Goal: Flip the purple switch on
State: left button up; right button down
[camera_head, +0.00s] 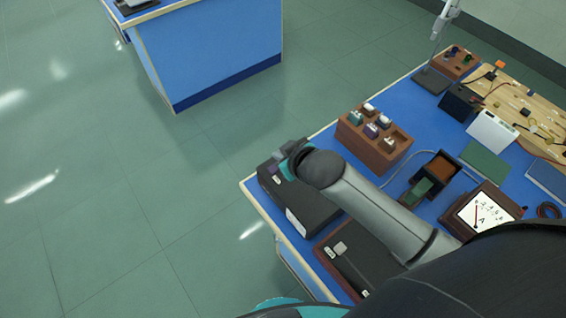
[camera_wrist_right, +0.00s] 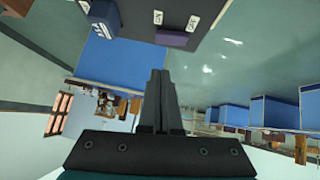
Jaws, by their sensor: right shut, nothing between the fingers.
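The purple switch (camera_wrist_right: 172,40) is on the face of a black box (camera_wrist_right: 205,14), with white labels near it, in the right wrist view. In the head view a small purple patch of it (camera_head: 271,170) shows on the near-left black box (camera_head: 318,212), partly behind my wrist. My right gripper (camera_wrist_right: 157,72) is shut and empty. Its fingertips appear just below the switch in the wrist view, with a visible gap between. In the head view the right gripper (camera_head: 281,154) is small and partly hidden by its wrist at the box's far end. I cannot read the switch's position. My left gripper is not in view.
The blue bench (camera_head: 335,150) also holds a brown block with several small items (camera_head: 351,134), a meter (camera_head: 480,213), and a second black box with a light switch (camera_head: 352,255). Another blue bench (camera_head: 215,55) stands beyond open floor at left.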

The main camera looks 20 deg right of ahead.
aim_at(273, 165)
jog(key=shift+d+f, duration=0.15)
jog(key=shift+f, duration=0.85)
jog(key=shift+d+f, duration=0.1)
jog(key=shift+f, duration=0.85)
jog(key=shift+d, duration=0.1)
jog(key=shift+d+f, duration=0.1)
jog(key=shift+f, duration=0.25)
jog(key=shift+s+a, duration=0.1)
jog(key=shift+a, duration=0.1)
jog(key=shift+s+a+y+p, duration=0.2)
jog(key=shift+a+y+p, duration=0.1)
jog(key=shift+a+p, duration=0.35)
jog(key=shift+r, duration=0.25)
